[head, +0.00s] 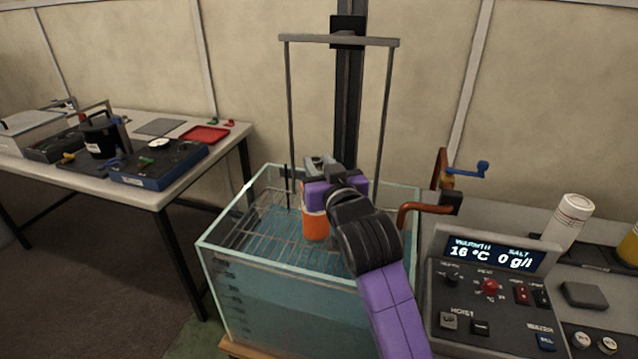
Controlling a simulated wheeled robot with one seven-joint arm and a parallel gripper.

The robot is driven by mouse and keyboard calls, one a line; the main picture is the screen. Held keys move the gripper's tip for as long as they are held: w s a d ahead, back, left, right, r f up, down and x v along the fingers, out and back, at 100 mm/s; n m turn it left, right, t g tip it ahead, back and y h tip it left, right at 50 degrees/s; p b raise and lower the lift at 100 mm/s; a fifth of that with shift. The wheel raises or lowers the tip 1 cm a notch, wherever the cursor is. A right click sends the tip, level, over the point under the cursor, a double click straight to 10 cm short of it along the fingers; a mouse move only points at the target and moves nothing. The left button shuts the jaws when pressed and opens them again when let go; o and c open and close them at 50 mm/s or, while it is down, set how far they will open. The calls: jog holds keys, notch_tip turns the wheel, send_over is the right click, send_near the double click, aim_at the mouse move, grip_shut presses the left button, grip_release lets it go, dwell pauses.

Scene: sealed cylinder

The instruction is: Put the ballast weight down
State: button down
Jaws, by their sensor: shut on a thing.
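My gripper (313,186) is over the glass tank (222,262), at the top of an orange cylinder (316,224) with a pale band. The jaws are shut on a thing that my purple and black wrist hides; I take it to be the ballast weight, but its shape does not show. The cylinder appears upright on or just above the wire rack (262,232) in the tank. Whether the held thing touches the cylinder or is inside it cannot be told.
A hoist frame (340,41) with two rods rises from the tank. A control panel (490,290) stands at the right, and a copper pipe (420,208) is close to my arm. A bench (150,190) at the left holds a black canister (100,138) and a red tray (204,135).

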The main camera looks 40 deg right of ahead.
jog(key=shift+f, duration=2.15)
jog(key=shift+f, duration=0.2)
jog(key=c, duration=1.1)
grip_release()
jog(key=shift+r, duration=0.2)
jog(key=b+v, duration=0.1)
jog(key=v, duration=1.1)
